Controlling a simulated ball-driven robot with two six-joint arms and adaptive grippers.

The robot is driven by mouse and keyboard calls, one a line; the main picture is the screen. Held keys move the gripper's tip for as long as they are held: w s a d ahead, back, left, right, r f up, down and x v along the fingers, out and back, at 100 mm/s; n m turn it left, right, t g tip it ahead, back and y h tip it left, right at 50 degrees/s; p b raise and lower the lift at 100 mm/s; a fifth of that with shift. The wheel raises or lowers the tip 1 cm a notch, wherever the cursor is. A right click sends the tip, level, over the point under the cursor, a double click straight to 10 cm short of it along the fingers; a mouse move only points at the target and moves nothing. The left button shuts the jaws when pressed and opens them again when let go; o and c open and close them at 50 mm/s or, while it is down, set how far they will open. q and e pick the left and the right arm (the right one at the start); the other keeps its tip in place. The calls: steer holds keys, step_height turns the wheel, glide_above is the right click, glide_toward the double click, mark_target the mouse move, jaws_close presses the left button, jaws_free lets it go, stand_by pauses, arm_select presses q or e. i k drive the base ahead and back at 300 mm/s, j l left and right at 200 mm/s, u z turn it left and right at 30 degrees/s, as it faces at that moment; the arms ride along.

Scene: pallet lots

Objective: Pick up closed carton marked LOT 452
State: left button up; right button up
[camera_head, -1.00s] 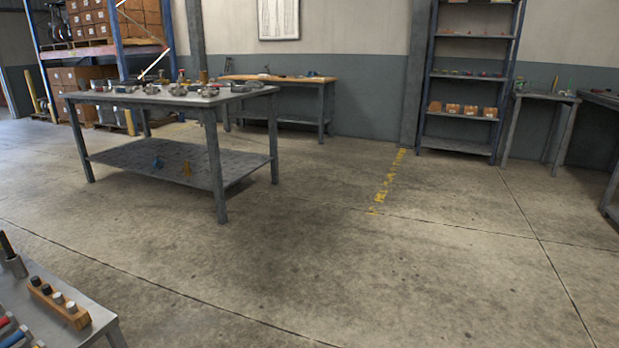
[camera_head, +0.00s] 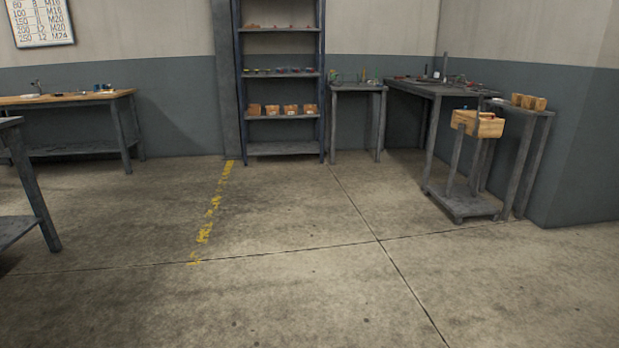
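No carton marked LOT 452 can be made out in the head view. Several small brown boxes (camera_head: 290,110) stand on a lower shelf of the tall dark shelving unit (camera_head: 322,60); they are too small to read any marking. Neither of my grippers shows in the head view.
A wooden-topped bench (camera_head: 70,99) stands at the left wall, with part of a grey table (camera_head: 38,205) in front. Small tables (camera_head: 357,88) and a grey workbench (camera_head: 430,88) line the back right. A cart (camera_head: 462,205) with a wooden box (camera_head: 478,123) stands there. The middle floor is clear.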

mark_target(308, 110)
steer(key=i, duration=4.95)
steer(key=i+l+u, duration=0.1)
steer(key=i, duration=0.5)
steer(key=i+l+u, duration=0.1)
steer(key=i, duration=0.5)
